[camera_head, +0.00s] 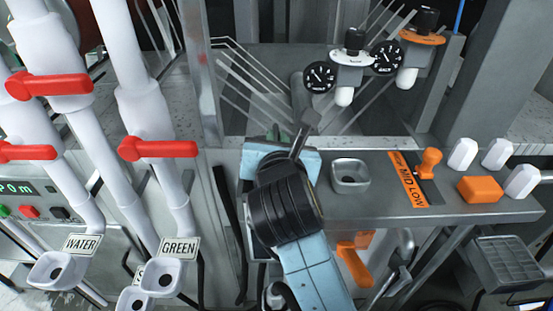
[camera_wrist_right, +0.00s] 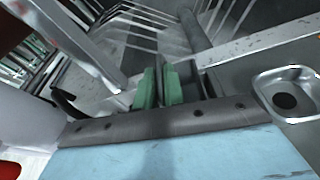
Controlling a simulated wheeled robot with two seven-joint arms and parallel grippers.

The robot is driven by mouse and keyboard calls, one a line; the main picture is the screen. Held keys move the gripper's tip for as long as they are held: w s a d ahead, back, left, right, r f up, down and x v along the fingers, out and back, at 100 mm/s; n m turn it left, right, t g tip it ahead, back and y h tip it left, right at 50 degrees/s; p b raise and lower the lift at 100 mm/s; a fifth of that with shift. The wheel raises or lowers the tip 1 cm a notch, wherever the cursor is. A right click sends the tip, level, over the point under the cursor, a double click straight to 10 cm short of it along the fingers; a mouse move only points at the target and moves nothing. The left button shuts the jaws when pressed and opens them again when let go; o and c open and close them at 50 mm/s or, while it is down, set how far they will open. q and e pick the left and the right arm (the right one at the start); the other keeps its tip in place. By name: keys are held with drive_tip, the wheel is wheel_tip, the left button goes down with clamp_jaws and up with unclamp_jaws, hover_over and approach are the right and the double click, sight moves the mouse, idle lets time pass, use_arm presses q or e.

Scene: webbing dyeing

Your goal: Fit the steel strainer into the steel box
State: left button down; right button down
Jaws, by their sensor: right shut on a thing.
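My right gripper (camera_head: 276,134) reaches over the left end of the steel counter, seen mostly from behind its blue and black wrist. In the right wrist view its green fingers (camera_wrist_right: 158,88) are closed on a thin upright grey metal piece, which looks like part of the steel strainer (camera_wrist_right: 168,78). A dark steel recess (camera_wrist_right: 208,82) right beside the fingers looks like the steel box. My wrist hides most of both, so I cannot tell whether the strainer sits inside the box or above it. My left gripper is not in view.
A small steel cup (camera_head: 350,175) is set in the counter (camera_head: 375,206), right of my wrist. An orange lever (camera_head: 429,163) and white and orange blocks (camera_head: 479,189) are farther right. White pipes with red handles (camera_head: 158,149) stand left. Gauges (camera_head: 319,77) hang behind.

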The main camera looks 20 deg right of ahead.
wheel_tip(320, 180, down, 4)
drive_tip(key=shift+r+b, duration=0.25)
drive_tip(key=shift+b, duration=0.1)
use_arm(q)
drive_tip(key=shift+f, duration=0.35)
use_arm(e)
drive_tip(key=shift+f+b, duration=0.35)
drive_tip(key=shift+f, duration=0.2)
drive_tip(key=c, duration=1.7)
unclamp_jaws()
drive_tip(key=shift+o, duration=1)
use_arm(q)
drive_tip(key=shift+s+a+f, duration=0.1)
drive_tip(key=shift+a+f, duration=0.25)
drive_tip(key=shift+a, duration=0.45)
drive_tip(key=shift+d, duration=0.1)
